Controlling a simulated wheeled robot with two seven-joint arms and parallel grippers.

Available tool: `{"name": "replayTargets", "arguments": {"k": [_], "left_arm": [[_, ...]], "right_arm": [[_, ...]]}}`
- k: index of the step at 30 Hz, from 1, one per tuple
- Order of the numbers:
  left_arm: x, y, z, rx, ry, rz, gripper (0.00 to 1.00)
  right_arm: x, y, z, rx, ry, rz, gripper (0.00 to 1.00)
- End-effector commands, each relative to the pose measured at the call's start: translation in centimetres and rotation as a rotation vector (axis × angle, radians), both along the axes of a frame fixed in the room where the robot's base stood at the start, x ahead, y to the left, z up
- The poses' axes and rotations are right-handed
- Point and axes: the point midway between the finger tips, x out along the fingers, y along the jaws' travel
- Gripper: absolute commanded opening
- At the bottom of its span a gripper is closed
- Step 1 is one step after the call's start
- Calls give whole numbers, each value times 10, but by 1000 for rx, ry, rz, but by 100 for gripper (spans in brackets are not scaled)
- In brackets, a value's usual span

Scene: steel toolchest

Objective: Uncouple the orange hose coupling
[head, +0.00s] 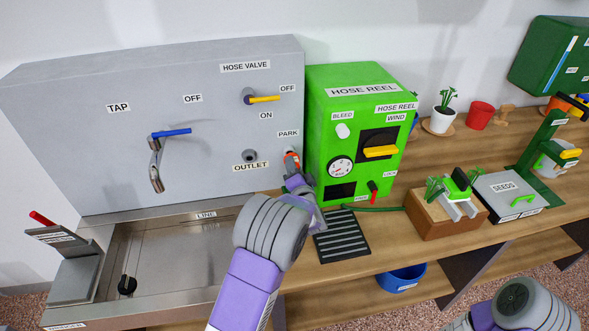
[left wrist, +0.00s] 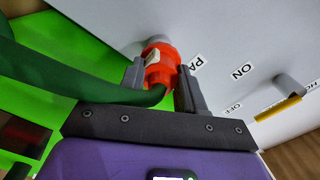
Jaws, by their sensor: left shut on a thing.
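The orange hose coupling (head: 291,156) is on the grey panel under the PARK label, left of the green hose reel box. In the left wrist view the orange coupling (left wrist: 158,62) sits against a round grey fitting, with a dark green hose (left wrist: 60,78) leading off to the left. My left gripper (head: 292,170) is at the coupling; its two grey fingers (left wrist: 162,76) stand on either side of it and are shut on it. In the head view my gripper partly hides the coupling. The outlet (head: 250,156), left of it, is bare. My right gripper is out of view.
The hose valve (head: 263,98) has a yellow lever above the outlet. The green hose reel box (head: 325,85) stands close on the right, with a slotted dark mat (head: 342,243) in front. A steel sink (head: 180,255) lies left; a planter box (head: 430,215) stands right.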

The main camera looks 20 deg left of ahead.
Motion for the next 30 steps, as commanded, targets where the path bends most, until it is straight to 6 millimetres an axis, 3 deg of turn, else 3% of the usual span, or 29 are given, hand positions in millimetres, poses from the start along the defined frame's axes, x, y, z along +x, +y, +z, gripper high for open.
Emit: {"name": "replayTargets", "arguments": {"k": [29, 30], "left_arm": [[21, 13, 0, 1, 0, 1, 0], [21, 13, 0, 0, -1, 1, 40]], "right_arm": [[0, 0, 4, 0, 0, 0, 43], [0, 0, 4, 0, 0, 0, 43]]}}
